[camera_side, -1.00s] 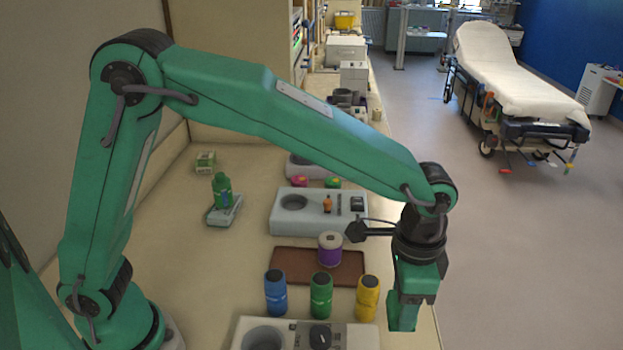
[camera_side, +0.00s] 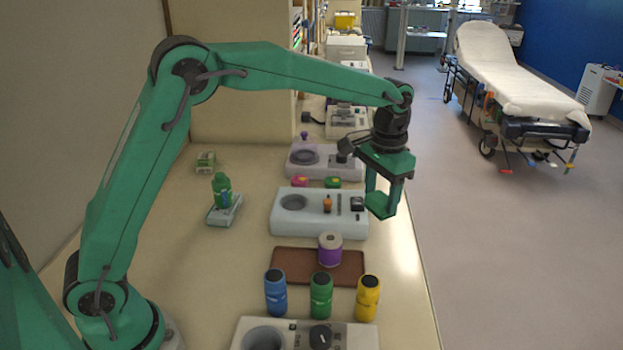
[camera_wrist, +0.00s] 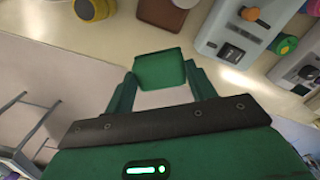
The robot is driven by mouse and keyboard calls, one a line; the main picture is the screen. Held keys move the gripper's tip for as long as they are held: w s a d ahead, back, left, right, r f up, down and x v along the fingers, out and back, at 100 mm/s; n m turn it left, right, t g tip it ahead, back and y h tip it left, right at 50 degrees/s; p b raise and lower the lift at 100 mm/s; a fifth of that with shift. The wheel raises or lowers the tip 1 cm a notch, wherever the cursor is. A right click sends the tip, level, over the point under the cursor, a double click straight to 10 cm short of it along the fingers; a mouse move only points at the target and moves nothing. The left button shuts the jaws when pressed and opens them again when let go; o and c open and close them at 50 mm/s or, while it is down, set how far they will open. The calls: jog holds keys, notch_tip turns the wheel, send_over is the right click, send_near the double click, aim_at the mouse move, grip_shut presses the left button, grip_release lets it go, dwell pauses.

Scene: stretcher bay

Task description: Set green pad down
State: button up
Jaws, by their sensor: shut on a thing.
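My gripper (camera_side: 382,194) is shut on a flat green pad (camera_side: 380,208) and holds it in the air above the right edge of the bench, beside the grey-blue device. In the wrist view the same green pad (camera_wrist: 160,70) sits between the fingertips of my gripper (camera_wrist: 161,73), with the bench well below it. The pad's gap to the surface under it is hard to judge.
A grey-blue device (camera_side: 285,222) with a round well stands left of the pad. Behind it is a lilac device (camera_side: 318,170). A brown mat (camera_side: 295,262) bears a purple-and-white spool (camera_side: 330,249). Blue (camera_side: 276,294), green (camera_side: 321,297) and yellow (camera_side: 368,299) bottles stand in front.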

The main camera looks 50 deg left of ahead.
jog(key=w+a+n, duration=0.2)
jog(key=a+n, duration=0.1)
jog(key=a, duration=0.9)
jog(key=w+a+n, duration=0.3)
jog(key=a+n, duration=0.1)
jog(key=a, duration=0.9)
jog(key=s+a+n, duration=0.2)
jog(key=a, duration=0.7)
jog(key=s+a+n, duration=0.2)
jog(key=s+a, duration=0.1)
jog(key=a, duration=0.6)
jog(key=shift+w+f, duration=0.1)
jog(key=shift+f, duration=2.7)
jog(key=a+f, duration=0.2)
jog(key=a, duration=0.1)
jog(key=s+a+f, duration=0.1)
jog(key=a+f, duration=0.1)
jog(key=a, duration=0.2)
jog(key=s+a+f, duration=0.1)
jog(key=a+f, duration=0.2)
jog(key=a, duration=0.1)
jog(key=shift+a, duration=0.15)
jog(key=shift+f, duration=2)
jog(key=shift+f, duration=0.15)
